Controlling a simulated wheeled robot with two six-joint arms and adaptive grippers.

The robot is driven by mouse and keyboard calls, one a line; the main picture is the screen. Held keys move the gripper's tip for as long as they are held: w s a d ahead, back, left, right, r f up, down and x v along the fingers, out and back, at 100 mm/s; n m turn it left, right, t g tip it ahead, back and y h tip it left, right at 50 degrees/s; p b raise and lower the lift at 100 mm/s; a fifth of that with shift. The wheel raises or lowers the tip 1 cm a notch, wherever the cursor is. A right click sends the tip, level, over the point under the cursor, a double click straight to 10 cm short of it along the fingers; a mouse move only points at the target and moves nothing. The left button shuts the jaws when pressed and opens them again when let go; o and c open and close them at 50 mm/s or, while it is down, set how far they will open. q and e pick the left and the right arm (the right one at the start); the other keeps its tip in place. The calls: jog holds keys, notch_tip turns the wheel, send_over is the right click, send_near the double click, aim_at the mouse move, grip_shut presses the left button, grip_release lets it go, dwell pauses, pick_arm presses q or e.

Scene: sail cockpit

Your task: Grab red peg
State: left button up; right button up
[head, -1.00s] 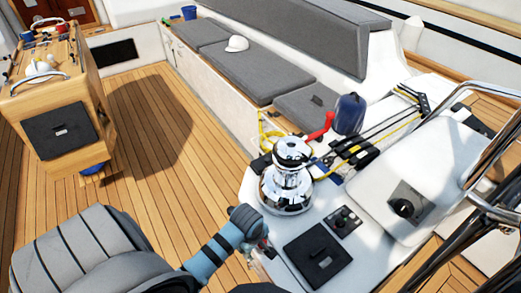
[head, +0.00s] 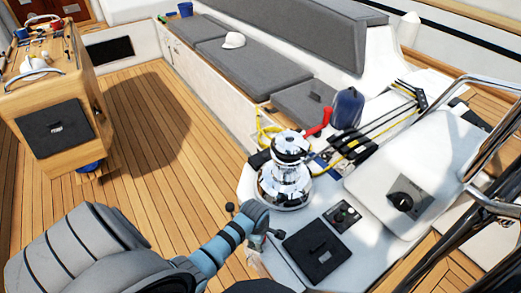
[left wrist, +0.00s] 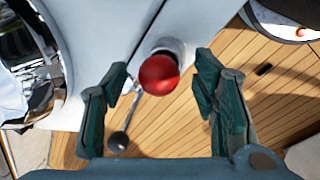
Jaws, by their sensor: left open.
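The red peg (left wrist: 159,73) shows a round, glossy red end in the left wrist view, with a darker stem behind it. It stands by the edge of the white cockpit moulding. My left gripper (left wrist: 162,78) is open, with one dark green finger on each side of the red end and visible gaps between. I cannot tell how far the peg is beyond the fingertips. In the head view my left gripper (head: 258,238) is at the moulding's edge, below the chrome winch, and hides the peg. My right gripper is not in view.
The chrome winch (head: 286,178) stands close by; its side also shows in the left wrist view (left wrist: 22,55). A lever with a dark knob (left wrist: 118,142) is beside the peg. A black hatch (head: 317,250) lies to the right. Open wooden deck (head: 150,130) is on the left.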

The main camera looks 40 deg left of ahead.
pick_arm(q)
jog(key=shift+r, duration=0.15)
jog(key=c, duration=1.2)
jog(key=shift+o, duration=0.2)
jog(key=shift+r, duration=0.1)
